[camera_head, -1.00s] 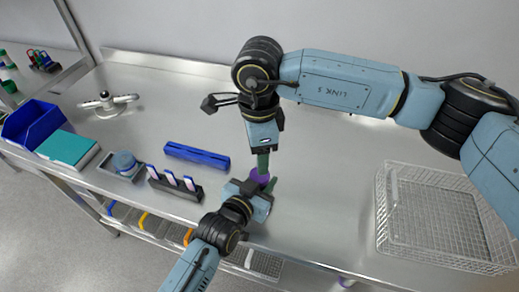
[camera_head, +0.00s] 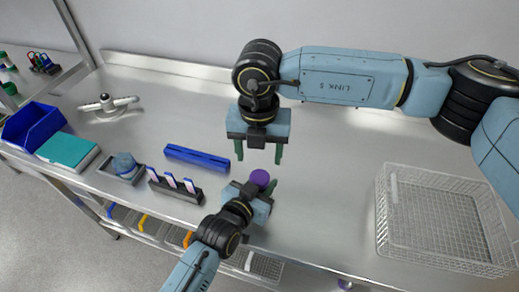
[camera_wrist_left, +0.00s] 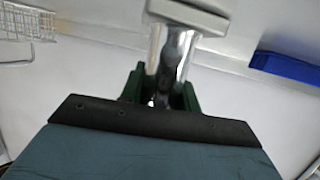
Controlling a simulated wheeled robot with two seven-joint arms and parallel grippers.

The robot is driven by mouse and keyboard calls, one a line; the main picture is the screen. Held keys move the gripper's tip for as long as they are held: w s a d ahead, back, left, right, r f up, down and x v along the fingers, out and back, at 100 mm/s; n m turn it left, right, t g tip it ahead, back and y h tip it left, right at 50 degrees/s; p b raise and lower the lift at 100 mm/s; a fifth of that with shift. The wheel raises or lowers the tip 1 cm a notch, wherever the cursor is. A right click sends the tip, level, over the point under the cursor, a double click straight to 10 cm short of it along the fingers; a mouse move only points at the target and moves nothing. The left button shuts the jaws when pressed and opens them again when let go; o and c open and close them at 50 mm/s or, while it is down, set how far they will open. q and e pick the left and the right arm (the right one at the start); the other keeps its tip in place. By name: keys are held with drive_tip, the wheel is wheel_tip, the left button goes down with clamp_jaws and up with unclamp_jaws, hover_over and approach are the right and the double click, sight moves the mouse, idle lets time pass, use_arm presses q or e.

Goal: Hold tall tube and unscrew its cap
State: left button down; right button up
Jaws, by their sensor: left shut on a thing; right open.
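A purple cap (camera_head: 260,177) shows at the tips of my left gripper (camera_head: 262,189), near the table's front edge. The tube under it is hidden in the head view. My left gripper is shut on the tube; in the left wrist view its green fingers (camera_wrist_left: 160,95) close around a shiny, clear-looking shaft (camera_wrist_left: 172,55). My right gripper (camera_head: 259,153) is open and empty just behind the purple cap in the picture, its two green fingers pointing down, apart from the cap. Whether the cap is still threaded on cannot be told.
A wire basket (camera_head: 440,220) stands at the right. A blue bin (camera_head: 32,122) is far left. The table's middle is clear.

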sight(260, 177)
drive_tip(key=m, duration=0.6)
drive_tip(key=shift+f+m, duration=0.1)
drive_tip(key=shift+m, duration=0.2)
drive_tip(key=shift+f, duration=3.95)
drive_tip(key=c, duration=1)
drive_tip(key=n, duration=0.6)
drive_tip(key=shift+n, duration=0.3)
drive_tip(key=shift+d, duration=0.1)
drive_tip(key=o, duration=1.1)
drive_tip(key=shift+r, duration=0.1)
